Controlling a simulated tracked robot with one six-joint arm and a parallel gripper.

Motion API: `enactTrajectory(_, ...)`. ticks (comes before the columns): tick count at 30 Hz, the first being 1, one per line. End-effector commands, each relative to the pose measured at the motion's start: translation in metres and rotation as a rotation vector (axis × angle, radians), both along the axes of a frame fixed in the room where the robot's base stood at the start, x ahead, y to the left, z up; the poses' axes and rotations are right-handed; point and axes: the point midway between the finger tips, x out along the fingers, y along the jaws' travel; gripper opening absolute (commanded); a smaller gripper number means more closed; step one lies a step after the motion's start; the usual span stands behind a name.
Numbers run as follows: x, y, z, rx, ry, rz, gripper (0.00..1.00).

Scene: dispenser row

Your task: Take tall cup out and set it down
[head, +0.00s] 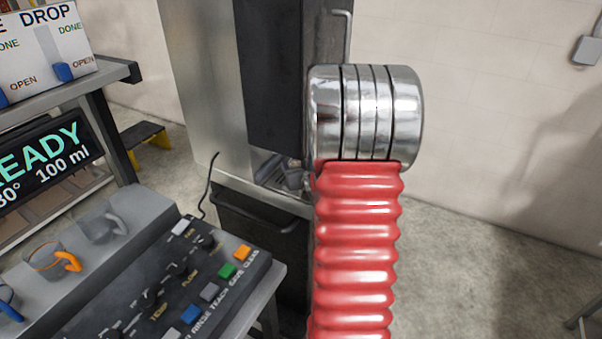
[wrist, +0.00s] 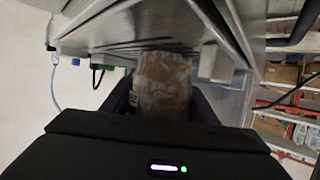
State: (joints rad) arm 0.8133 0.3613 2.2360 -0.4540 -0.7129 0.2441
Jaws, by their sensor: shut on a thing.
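In the wrist view my gripper (wrist: 160,108) has its two dark fingers on either side of a tall cup (wrist: 163,82) with a mottled tan and whitish surface, and is shut on it. The cup is just under the front edge of a metal housing (wrist: 110,22); I cannot tell how far inside it is. The lower part of the cup is hidden by my gripper's body. In the head view my own arm blocks the middle, and I cannot make out the cup there.
In the head view a tall steel cabinet (head: 205,80) stands behind my arm. A black control panel (head: 190,285) with buttons is at lower left, beside a grey ledge with an orange-handled mug (head: 48,260) and other mugs. Floor at right (head: 480,260) is clear.

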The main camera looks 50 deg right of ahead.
Motion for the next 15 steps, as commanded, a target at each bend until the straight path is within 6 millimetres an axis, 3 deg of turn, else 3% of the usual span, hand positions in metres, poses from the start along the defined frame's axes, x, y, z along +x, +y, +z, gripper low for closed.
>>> enactTrajectory(8, 0.0, 0.0, 0.007, -0.001, -0.003, 0.0, 0.21)
enactTrajectory(15, -0.028, -0.009, 0.007, -0.001, -0.002, -0.003, 0.21)
